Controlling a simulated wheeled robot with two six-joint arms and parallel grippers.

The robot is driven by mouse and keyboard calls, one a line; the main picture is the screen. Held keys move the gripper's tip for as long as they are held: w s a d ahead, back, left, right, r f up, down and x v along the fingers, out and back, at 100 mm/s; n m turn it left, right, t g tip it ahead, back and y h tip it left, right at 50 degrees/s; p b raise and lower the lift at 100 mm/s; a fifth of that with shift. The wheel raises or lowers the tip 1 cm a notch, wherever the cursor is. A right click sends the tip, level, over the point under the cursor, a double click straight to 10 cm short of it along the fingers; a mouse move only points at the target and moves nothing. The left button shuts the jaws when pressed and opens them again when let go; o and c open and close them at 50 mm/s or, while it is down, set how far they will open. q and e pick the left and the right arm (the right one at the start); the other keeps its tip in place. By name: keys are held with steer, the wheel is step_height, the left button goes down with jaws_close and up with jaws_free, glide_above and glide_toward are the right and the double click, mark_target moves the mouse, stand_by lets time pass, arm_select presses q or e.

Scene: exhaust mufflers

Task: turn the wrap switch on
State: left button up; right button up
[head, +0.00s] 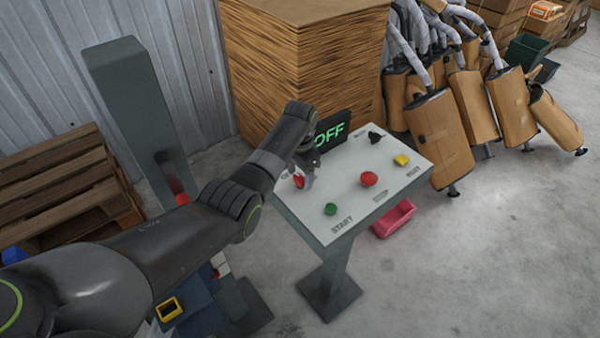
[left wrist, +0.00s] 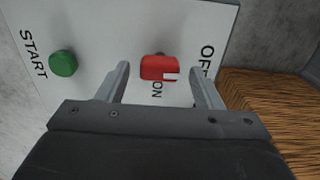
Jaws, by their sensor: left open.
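The wrap switch is a red knob (left wrist: 155,67) with a white mark on its right part, on the pale top of the control stand (head: 340,190). In the left wrist view an ON label lies just below it and an OFF label to its right. The display (head: 331,134) behind the panel reads OFF in green. My left gripper (head: 303,179) is open over the switch. In the left wrist view its two fingers stand on either side of the knob, with gaps showing; contact is not visible. My right gripper is not in view.
The panel also carries a green START button (head: 330,209), a red mushroom button (head: 368,179), a yellow button (head: 401,160) and a black knob (head: 375,137). A wooden block (head: 300,70) stands behind. Wrapped mufflers (head: 470,105) lean at right. A pink bin (head: 394,219) is below.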

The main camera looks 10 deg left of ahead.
arm_select(q)
steer(key=shift+s+f, duration=0.1)
steer(key=shift+f, duration=0.05)
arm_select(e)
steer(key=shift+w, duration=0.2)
arm_select(q)
steer(key=c, duration=1)
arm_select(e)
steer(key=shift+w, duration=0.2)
